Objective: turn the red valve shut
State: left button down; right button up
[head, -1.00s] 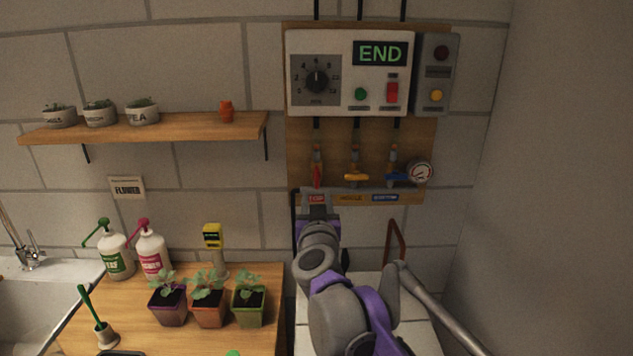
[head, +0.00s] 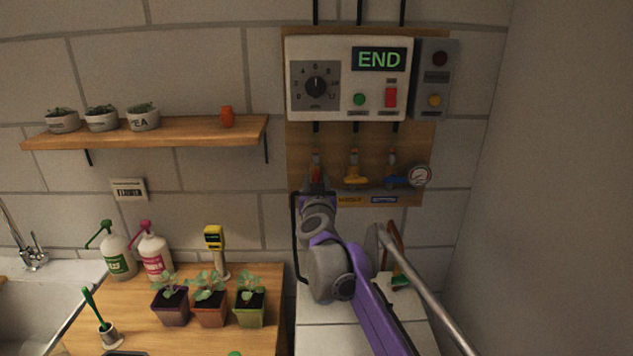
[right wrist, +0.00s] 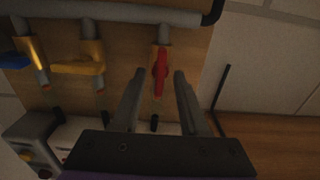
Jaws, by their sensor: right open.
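The red valve (head: 316,173) is the leftmost of three valves on the wooden board, and my gripper partly hides it in the head view. In the right wrist view the red valve handle (right wrist: 160,70) lies in line with its pipe. My right gripper (head: 317,184) is open, just below and in front of the red valve. In the wrist view its fingertips lie on either side of the handle, with gaps visible; I cannot tell how deep they reach. My left gripper is not in view.
A yellow valve (head: 354,181) and a blue valve (head: 397,182) sit to the right, handles crosswise, with a gauge (head: 420,176) beyond. A control box (head: 334,108) hangs above. A wooden shelf (head: 190,131) is at the left. Potted seedlings (head: 209,313) stand on the bench below.

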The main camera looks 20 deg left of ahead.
grip_shut()
jog(key=shift+m, duration=0.3)
jog(key=m, duration=0.4)
jog(key=shift+d+p, duration=0.1)
jog(key=shift+p, duration=0.25)
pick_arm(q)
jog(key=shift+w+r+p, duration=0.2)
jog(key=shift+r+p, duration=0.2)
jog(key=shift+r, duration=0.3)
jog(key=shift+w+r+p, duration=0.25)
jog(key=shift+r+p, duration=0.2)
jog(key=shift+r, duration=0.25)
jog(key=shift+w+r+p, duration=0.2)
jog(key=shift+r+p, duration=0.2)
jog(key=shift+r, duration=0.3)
pick_arm(e)
jog(key=shift+w+d+f+m, duration=0.1)
jog(key=shift+f+m, duration=0.05)
jog(key=shift+m, duration=3.15)
jog(key=shift+w+d+f+m, duration=0.1)
jog(key=shift+f+m, duration=0.05)
jog(key=shift+m, duration=3.15)
